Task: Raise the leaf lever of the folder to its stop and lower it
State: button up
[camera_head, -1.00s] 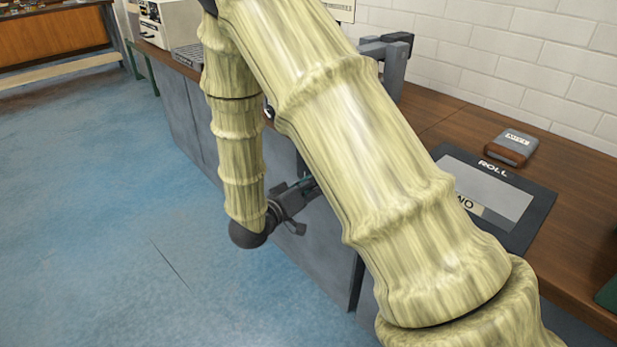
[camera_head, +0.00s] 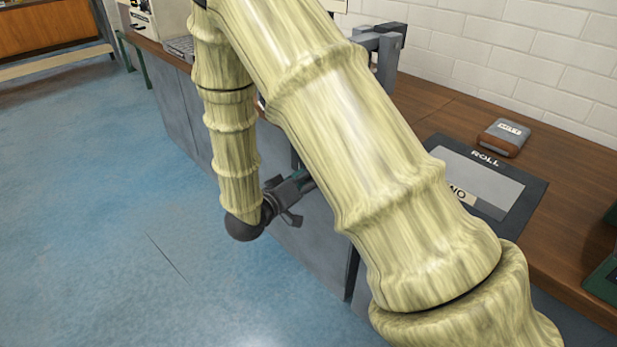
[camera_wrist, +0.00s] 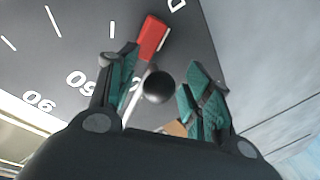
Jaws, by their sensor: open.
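In the wrist view a black ball knob (camera_wrist: 158,87), seemingly the end of the leaf lever, lies between the two teal fingers of my gripper (camera_wrist: 160,68). The fingers are open, with a gap on each side of the knob. A pale rod shows beside the knob. Behind it is a dark plate (camera_wrist: 90,45) with white scale marks and numbers, and a red pointer (camera_wrist: 150,38) lies across it. In the head view my gripper (camera_head: 287,192) is low beside the bench front, and my arm hides its fingertips and most of the folder.
The wooden bench (camera_head: 440,105) runs along a white brick wall. On it are a dark panel marked ROLL (camera_head: 525,195), a small grey and brown box (camera_head: 504,137) and a grey upright frame (camera_head: 386,60). Blue floor (camera_head: 90,200) is open at left.

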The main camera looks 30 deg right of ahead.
jog(key=v, duration=1.2)
jog(key=shift+f, duration=0.15)
